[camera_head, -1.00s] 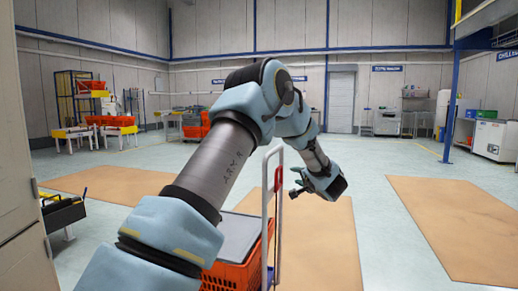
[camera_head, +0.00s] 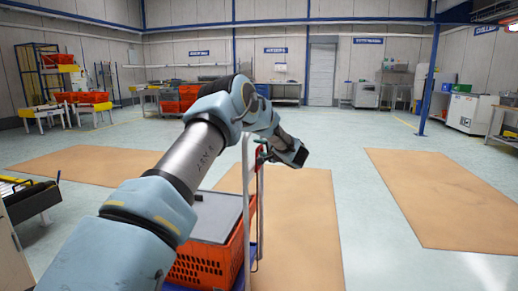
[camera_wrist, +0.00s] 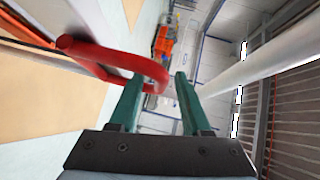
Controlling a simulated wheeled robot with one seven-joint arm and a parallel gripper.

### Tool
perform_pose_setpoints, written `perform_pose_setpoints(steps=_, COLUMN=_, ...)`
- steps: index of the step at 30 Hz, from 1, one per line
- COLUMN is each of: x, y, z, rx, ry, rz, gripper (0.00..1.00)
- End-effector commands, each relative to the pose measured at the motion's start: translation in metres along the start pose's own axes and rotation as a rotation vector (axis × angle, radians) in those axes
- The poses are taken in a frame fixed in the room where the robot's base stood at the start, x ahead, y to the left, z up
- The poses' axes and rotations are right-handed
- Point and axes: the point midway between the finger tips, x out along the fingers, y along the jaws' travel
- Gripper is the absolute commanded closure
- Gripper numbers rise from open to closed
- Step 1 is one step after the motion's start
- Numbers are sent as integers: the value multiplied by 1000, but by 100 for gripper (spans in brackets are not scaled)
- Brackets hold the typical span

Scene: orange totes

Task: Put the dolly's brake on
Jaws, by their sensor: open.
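The dolly shows in the head view as a blue base (camera_head: 180,286) with a tall pale handle frame (camera_head: 246,205). It carries an orange tote (camera_head: 205,262) with a grey lid (camera_head: 212,216). A red brake lever (camera_head: 259,152) sits high on the frame, partly hidden by my gripper (camera_head: 264,157). In the wrist view the lever is a red loop (camera_wrist: 112,56) coming in from the left. Its rounded end appears between the tips of my gripper's green fingers (camera_wrist: 160,82). The fingers are apart; I cannot tell whether they touch the loop.
A pale post (camera_wrist: 245,70) runs close by on the right in the wrist view. Tan floor patches (camera_head: 435,190) and open floor lie to the right. Racks with orange totes (camera_head: 82,97) stand far back.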

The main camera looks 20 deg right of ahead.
Motion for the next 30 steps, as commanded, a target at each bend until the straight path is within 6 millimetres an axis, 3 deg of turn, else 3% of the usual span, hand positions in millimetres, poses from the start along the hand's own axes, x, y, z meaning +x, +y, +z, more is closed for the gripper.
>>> perform_pose_setpoints(steps=10, x=4, y=0, z=0, rx=1, ry=1, rz=0, gripper=52)
perform_pose_setpoints(steps=23, x=4, y=0, z=0, rx=0, ry=1, rz=0, gripper=100)
perform_pose_setpoints(steps=30, x=4, y=0, z=0, rx=0, ry=1, rz=0, gripper=100)
